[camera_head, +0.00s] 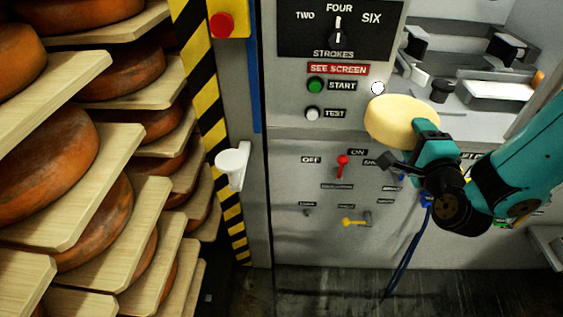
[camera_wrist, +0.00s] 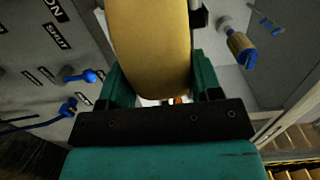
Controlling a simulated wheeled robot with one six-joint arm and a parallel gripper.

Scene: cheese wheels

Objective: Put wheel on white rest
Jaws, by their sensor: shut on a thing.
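A pale yellow cheese wheel (camera_head: 398,121) is held up in front of the machine in the head view. My gripper (camera_head: 428,137) is shut on its near right edge. In the wrist view the yellow wheel (camera_wrist: 152,45) fills the space between the two teal fingers (camera_wrist: 156,88). A small white round rest (camera_head: 232,162) sticks out from the grey post at the left of the machine. It stands lower and to the left of the wheel, well apart from it, and its top looks empty.
Wooden shelves with orange-brown wheels (camera_head: 122,72) fill the left side. A metal worktop with white blocks (camera_head: 494,90) lies behind the arm. Open space separates wheel and rest.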

